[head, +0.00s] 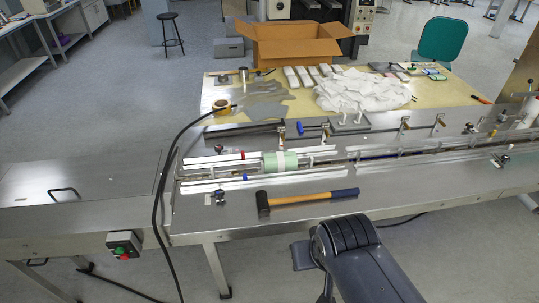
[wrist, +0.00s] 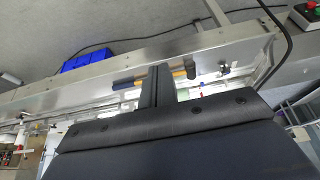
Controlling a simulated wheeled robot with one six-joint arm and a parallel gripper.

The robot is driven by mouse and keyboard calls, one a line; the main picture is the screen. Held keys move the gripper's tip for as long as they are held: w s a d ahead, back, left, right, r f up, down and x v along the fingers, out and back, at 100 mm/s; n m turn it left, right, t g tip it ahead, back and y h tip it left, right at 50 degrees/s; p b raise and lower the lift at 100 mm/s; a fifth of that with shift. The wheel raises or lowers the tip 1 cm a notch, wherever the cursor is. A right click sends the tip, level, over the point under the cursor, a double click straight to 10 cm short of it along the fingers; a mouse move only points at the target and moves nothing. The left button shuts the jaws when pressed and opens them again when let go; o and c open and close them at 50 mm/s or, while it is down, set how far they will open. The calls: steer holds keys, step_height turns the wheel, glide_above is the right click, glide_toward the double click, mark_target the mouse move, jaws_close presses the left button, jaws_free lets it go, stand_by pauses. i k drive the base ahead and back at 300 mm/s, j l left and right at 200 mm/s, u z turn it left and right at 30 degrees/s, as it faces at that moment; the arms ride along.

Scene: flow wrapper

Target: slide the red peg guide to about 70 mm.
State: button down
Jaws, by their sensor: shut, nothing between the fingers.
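In the head view, a small red piece (head: 243,154), which looks like the red peg guide, sits on the upper pale rail, left of a green-and-white roll (head: 280,162). A small blue piece (head: 245,177) is on the lower rail. Any scale markings are too small to read. In the wrist view my gripper (wrist: 158,70) is shut and empty, its dark fingers pointing toward the machine. A tiny red spot (wrist: 201,95) shows right of the fingers; I cannot tell surely whether it is the guide.
A hammer (head: 305,199) with a yellow and blue handle lies on the steel top in front of the rails. A black cable (head: 157,190) loops over the left part. A control box (head: 124,245) is on the front left edge. A cardboard box (head: 290,45) stands behind.

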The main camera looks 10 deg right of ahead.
mark_target(244, 157)
steer(key=i+j+z, duration=0.1)
steer(key=i+j, duration=0.2)
steer(key=i, duration=0.2)
steer(key=i+j+z, duration=0.1)
steer(key=i+j, duration=0.2)
steer(key=i, duration=0.2)
